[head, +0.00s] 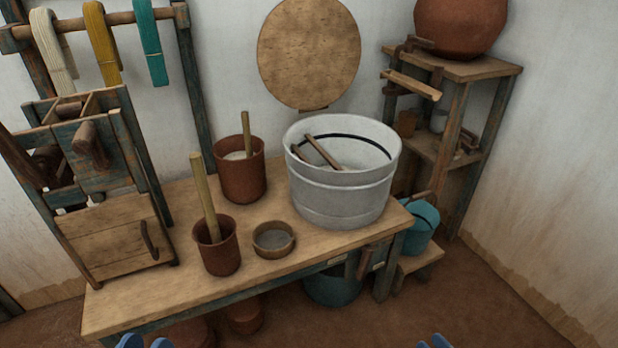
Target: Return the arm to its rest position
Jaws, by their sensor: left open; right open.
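My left gripper (145,342) shows only as blue fingertips at the bottom edge, in front of the wooden table (128,291). Its two tips stand apart, with nothing seen between them. My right gripper (434,342) shows as small blue tips at the bottom edge, right of centre, over the brown floor. It is open, and no object shows in it. The rest of both grippers and both arms is out of the picture.
On the table stand a large whitish tub (340,190), two reddish pots (240,178) with sticks, a small bowl (273,240) and a wooden cabinet (115,240). A shelf (455,68) stands at the right. The floor (480,300) at lower right is clear.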

